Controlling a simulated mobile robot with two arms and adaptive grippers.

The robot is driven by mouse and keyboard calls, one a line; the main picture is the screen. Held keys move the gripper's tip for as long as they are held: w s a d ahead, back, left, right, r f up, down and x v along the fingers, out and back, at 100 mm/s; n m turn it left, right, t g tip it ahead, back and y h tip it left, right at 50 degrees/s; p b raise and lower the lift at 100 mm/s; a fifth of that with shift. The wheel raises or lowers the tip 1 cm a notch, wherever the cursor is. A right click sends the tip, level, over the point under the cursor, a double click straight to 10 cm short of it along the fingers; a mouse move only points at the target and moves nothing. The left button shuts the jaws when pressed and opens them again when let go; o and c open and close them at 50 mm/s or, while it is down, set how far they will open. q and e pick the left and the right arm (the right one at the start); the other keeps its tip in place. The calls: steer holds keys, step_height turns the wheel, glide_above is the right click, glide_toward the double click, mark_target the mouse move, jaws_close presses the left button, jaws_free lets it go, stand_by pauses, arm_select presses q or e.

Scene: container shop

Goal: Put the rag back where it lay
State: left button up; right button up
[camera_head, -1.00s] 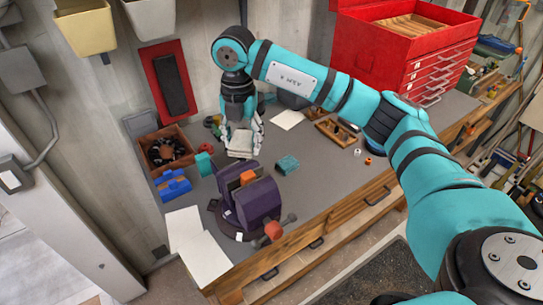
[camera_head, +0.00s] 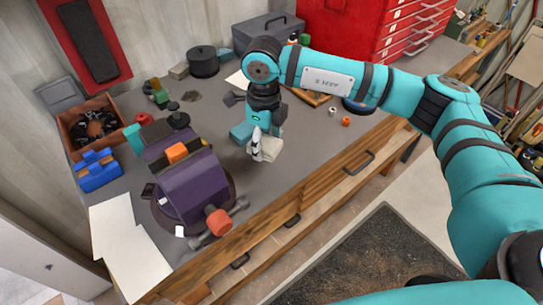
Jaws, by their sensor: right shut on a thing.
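My right gripper (camera_head: 257,150) points down over the bench, to the right of the purple vise (camera_head: 190,190). It is shut on the rag (camera_head: 269,150), a small cream folded cloth. The rag appears to be held above the bench's grey top, but I cannot tell the height. A teal block (camera_head: 240,133) shows just behind and left of my gripper and is partly hidden by it. My left gripper is not in view.
The vise with its red-ended handle stands near the front edge. Left are white sheets (camera_head: 125,250), a blue item (camera_head: 97,171) and a wooden box (camera_head: 72,128). A dark patch (camera_head: 191,96) and black pot (camera_head: 203,62) are behind. Bare bench (camera_head: 315,140) lies right.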

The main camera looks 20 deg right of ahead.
mark_target(265, 166)
steer(key=shift+f, duration=0.9)
step_height(265, 166, down, 4)
steer(key=shift+r+p, duration=0.1)
steer(key=shift+p, duration=0.7)
steer(key=shift+f+b, duration=0.3)
steer(key=o, duration=1.1)
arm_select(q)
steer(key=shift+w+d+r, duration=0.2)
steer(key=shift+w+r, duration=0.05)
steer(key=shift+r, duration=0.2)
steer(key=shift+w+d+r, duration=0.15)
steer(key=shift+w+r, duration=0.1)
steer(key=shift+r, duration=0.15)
arm_select(e)
steer(key=shift+r, duration=0.1)
